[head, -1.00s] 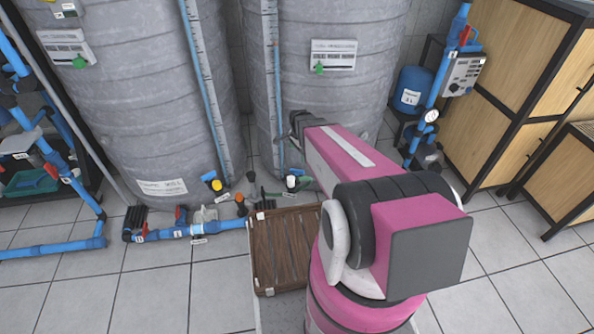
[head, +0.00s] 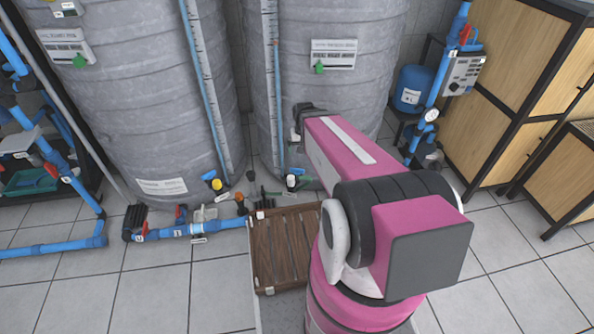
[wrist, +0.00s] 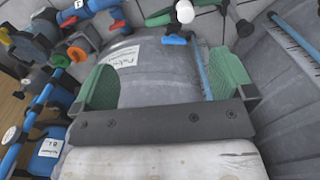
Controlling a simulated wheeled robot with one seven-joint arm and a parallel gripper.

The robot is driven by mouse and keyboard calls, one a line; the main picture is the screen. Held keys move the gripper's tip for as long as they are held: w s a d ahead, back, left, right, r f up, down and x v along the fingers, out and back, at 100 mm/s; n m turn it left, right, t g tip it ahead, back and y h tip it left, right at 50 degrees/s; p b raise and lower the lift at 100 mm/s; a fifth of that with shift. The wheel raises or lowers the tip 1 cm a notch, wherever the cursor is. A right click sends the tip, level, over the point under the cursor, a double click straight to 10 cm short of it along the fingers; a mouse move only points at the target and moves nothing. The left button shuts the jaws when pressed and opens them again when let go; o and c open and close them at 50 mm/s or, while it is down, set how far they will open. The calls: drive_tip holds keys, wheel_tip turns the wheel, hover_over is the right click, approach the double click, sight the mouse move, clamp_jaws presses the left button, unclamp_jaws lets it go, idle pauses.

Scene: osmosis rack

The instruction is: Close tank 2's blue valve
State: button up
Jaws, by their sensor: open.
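Two large grey tanks stand at the back of the head view, the left tank (head: 140,110) and the right tank (head: 325,90). A small valve with a blue handle (head: 296,171) and a white fitting sits at the foot of the right tank. In the wrist view the blue handle (wrist: 174,40) shows beside the white fitting, near the top middle, beyond the fingertips and apart from them. My gripper (wrist: 164,66) is open and empty, its green fingers spread on either side of the tank surface. In the head view only its dark wrist end shows, above the valve; the fingers are hidden.
A yellow-capped valve (head: 216,184) stands by the left tank. Blue piping (head: 190,231) with red handles runs along the floor. A brown slatted crate (head: 280,245) lies in front of the tanks. Wooden cabinets (head: 510,90) stand at right. Tiled floor is free at front left.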

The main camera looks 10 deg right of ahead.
drive_tip(key=m, duration=0.1)
approach(297, 169)
wheel_tip(297, 169, down, 10)
drive_tip(key=shift+w+f, duration=0.1)
drive_tip(key=shift+f, duration=0.1)
drive_tip(key=shift+c, duration=0.3)
